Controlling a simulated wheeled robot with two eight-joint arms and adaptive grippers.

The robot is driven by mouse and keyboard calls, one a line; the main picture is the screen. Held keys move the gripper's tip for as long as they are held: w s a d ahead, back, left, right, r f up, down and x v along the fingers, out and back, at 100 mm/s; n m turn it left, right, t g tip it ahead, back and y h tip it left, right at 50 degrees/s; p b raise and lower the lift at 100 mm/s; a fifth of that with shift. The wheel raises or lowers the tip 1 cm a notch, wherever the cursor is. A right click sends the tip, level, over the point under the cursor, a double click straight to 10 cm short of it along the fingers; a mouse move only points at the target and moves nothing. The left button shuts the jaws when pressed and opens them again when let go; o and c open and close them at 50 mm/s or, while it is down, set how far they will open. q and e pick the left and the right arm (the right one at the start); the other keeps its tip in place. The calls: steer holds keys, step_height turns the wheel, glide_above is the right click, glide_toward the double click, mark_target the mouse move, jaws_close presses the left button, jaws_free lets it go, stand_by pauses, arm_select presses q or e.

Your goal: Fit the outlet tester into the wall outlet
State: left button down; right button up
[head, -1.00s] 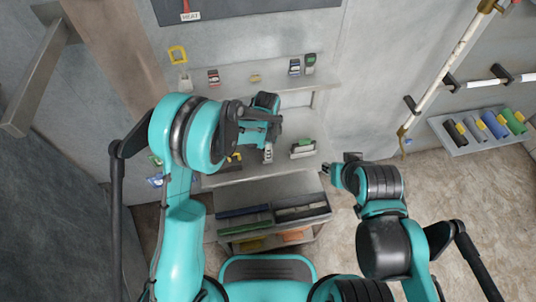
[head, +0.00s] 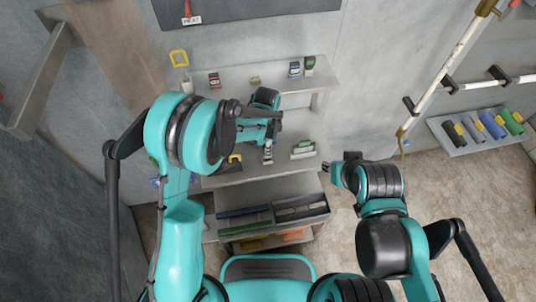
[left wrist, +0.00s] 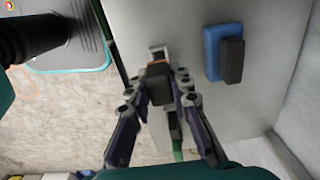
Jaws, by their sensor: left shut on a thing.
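My left gripper (head: 267,143) hangs over the middle shelf area and points down. In the left wrist view its two fingers (left wrist: 158,90) are closed on a small dark block with a pale grey end (left wrist: 158,72), which I take to be the outlet tester. In the head view only a small grey part of it (head: 268,154) shows below the fingers. I cannot make out the wall outlet for certain in either view. My right gripper (head: 334,174) is at the right of the shelves, away from the objects; its finger gap is too small to read.
The upper shelf (head: 230,80) holds several small items. A tray with dark compartments (head: 300,208) lies below. The left wrist view shows a blue-and-black block (left wrist: 222,53).

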arm_select(q)
steer(key=shift+r+p, duration=0.9)
steer(key=shift+r, duration=0.75)
